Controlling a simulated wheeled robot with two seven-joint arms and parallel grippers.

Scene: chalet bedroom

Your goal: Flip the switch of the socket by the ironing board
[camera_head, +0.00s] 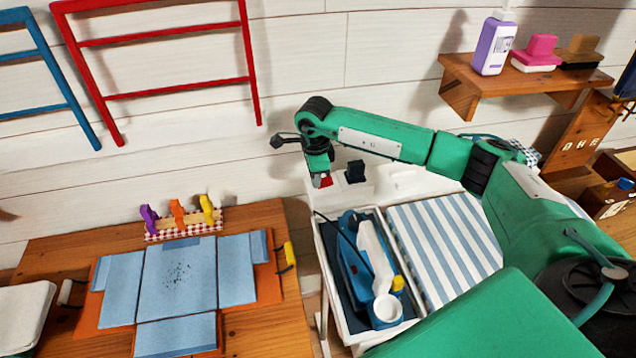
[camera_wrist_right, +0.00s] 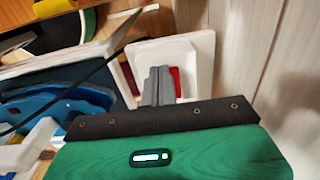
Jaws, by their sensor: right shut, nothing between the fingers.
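The white socket (camera_head: 340,192) sits at the wall behind the ironing board (camera_head: 445,250), which has a blue-and-white striped cover. Its red switch (camera_head: 326,181) shows at the left, and a black plug (camera_head: 355,172) stands at its right. My right gripper (camera_head: 320,172) points down right over the switch. In the right wrist view its grey fingers (camera_wrist_right: 158,84) are shut and empty, over the white socket (camera_wrist_right: 185,52), with the red switch (camera_wrist_right: 175,83) showing just beside them. I cannot tell whether they touch it, or the switch's tilt. My left gripper is not in view.
A blue-and-white iron (camera_head: 370,265) lies in a tray left of the striped cover, with a dark cord. A wooden table (camera_head: 255,335) with folded blue cloth stands left. A wall shelf (camera_head: 525,82) holds a purple bottle (camera_head: 495,45). The plank wall is close behind the gripper.

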